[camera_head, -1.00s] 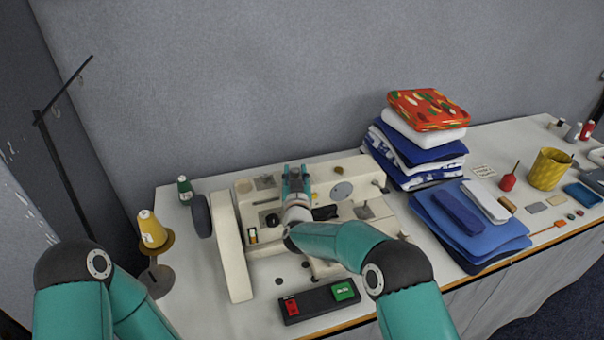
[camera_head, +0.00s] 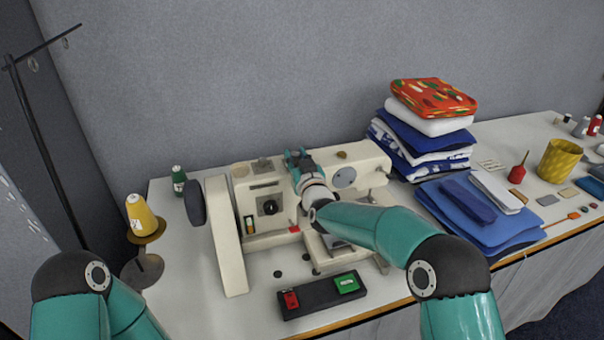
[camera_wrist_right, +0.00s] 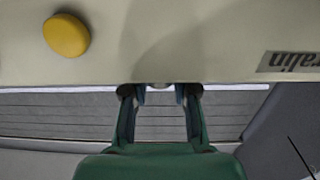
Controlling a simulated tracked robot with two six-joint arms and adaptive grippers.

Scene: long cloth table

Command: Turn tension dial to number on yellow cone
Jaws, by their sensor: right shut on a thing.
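A yellow thread cone (camera_head: 142,215) stands upright on a brown stand at the left. It has a white patch near its top, too small to read. The cream sewing machine (camera_head: 228,250) stands in the middle of the table. My right gripper (camera_head: 299,160) is at the machine's upper part, left of a grey disc. In the right wrist view, its fingers (camera_wrist_right: 158,92) stand either side of a small pale, shiny part (camera_wrist_right: 158,86) at the machine's edge, apparently the tension dial. Its number is hidden. My left gripper is out of view.
A black panel (camera_head: 322,296) with red and green buttons lies in front of the machine. Folded cloths (camera_head: 430,126) are stacked at the right. A green thread spool (camera_head: 179,181) stands behind left. A yellow cup (camera_head: 559,160) is at far right.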

